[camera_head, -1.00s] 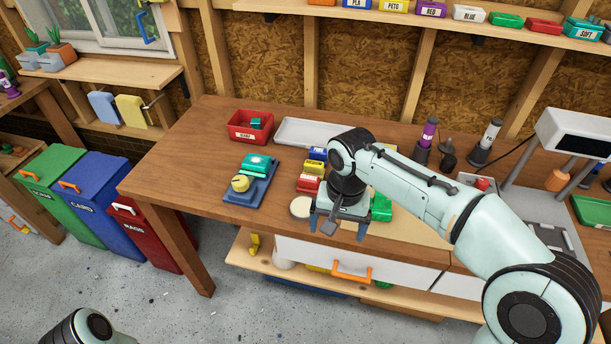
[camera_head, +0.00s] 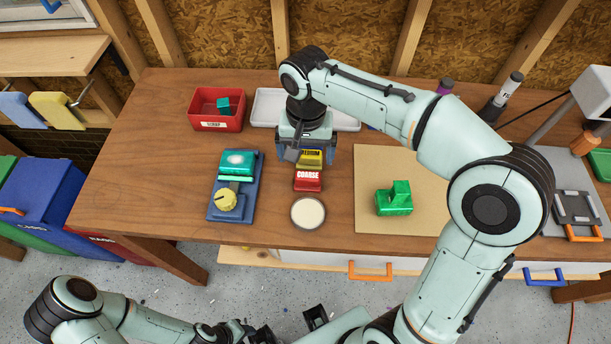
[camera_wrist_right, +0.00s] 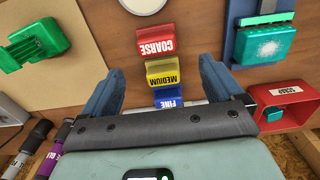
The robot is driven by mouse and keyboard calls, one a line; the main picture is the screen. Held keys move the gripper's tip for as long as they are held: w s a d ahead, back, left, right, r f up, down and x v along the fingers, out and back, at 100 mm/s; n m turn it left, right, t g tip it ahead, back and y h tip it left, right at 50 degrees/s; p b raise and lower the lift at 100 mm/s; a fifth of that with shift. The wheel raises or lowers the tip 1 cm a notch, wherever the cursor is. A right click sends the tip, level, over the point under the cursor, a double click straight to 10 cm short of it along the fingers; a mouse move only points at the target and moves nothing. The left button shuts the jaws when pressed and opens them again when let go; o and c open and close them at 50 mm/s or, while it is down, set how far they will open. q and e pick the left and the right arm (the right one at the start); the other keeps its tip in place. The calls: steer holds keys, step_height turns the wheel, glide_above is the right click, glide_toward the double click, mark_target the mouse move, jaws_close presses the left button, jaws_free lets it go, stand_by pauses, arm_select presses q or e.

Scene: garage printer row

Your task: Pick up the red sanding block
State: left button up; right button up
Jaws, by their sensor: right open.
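The red sanding block (camera_head: 308,180), labelled COARSE, lies on the wooden bench, nearest the front in a row of blocks. It also shows at the top of the right wrist view (camera_wrist_right: 155,40), beyond my fingertips. The yellow MEDIUM block (camera_head: 311,158) sits behind it, partly covered by my gripper. The blue FINE block (camera_wrist_right: 168,96) shows only in the wrist view. My right gripper (camera_head: 305,150) is open and empty, pointing down over the yellow and blue blocks, short of the red one. My left arm is at the bottom left; its gripper's jaws are not clear.
A round white disc (camera_head: 308,213) lies just in front of the red block. A blue tray (camera_head: 217,207) with a sander-like tool is at left; a red SCRAP bin (camera_head: 217,122) stands behind it. A green part (camera_head: 394,199) lies on a tan board (camera_head: 372,160) at right.

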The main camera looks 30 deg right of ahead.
mark_target(308, 175)
step_height(308, 175, down, 3)
steer(key=shift+s+f, duration=0.1)
steer(key=shift+f, duration=0.55)
steer(key=f, duration=0.2)
steer(key=f+b, duration=0.1)
steer(key=f, duration=0.2)
steer(key=shift+s+d, duration=0.15)
steer(key=shift+s, duration=0.05)
arm_select(q)
steer(key=shift+s+f, duration=0.25)
steer(key=shift+f, duration=0.4)
arm_select(e)
steer(key=shift+c, duration=0.3)
steer(key=c, duration=1.1)
arm_select(q)
steer(key=r+p, duration=0.1)
steer(key=w+r+p, duration=0.1)
steer(key=r, duration=0.1)
steer(key=w+r+p, duration=0.1)
steer(key=shift+w+r+p, duration=0.15)
steer(key=shift+p, duration=0.2)
arm_select(e)
step_height(308, 175, up, 20)
